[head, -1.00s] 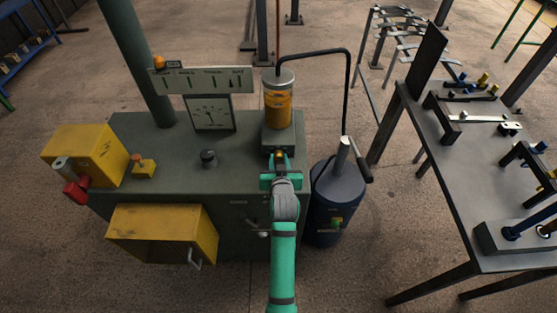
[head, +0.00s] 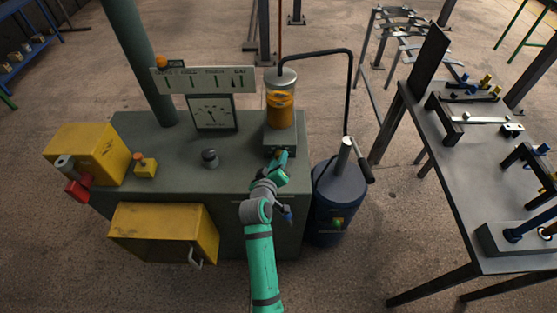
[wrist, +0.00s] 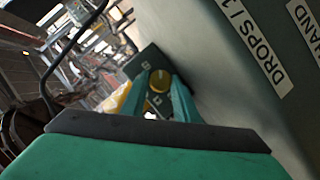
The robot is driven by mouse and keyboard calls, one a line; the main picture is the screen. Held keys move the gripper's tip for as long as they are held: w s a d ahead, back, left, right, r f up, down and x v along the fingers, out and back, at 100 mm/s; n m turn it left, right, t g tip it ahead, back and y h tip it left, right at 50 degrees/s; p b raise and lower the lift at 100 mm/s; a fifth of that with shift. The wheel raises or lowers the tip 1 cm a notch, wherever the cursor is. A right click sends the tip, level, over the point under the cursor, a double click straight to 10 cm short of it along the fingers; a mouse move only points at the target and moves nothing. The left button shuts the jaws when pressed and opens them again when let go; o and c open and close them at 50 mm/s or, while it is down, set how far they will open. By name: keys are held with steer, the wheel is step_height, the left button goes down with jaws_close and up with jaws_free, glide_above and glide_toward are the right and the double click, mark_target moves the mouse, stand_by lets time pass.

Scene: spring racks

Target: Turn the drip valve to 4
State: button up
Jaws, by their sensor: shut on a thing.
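The drip valve is a small yellow-orange knob (wrist: 159,82) on a dark block below the glass reservoir (head: 280,102), which holds amber liquid. My gripper (head: 279,158) reaches up to the block's front from below, mostly hiding the knob in the head view. In the wrist view my gripper's two green fingers (wrist: 160,95) stand on either side of the knob, shut on it, and the hand looks rolled. Small pale marks show on the dark face around the knob, too small to read. A label reading "DROPS / 1" (wrist: 252,45) is partly cut off.
A blue canister (head: 338,190) with a bent pipe stands close on the right. A rack table (head: 470,170) is further right.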

steer(key=shift+n+h, duration=0.3)
steer(key=shift+n, duration=0.1)
steer(key=shift+f, duration=0.1)
steer(key=o, duration=1.1)
steer(key=shift+c, duration=0.2)
steer(key=shift+a, duration=0.1)
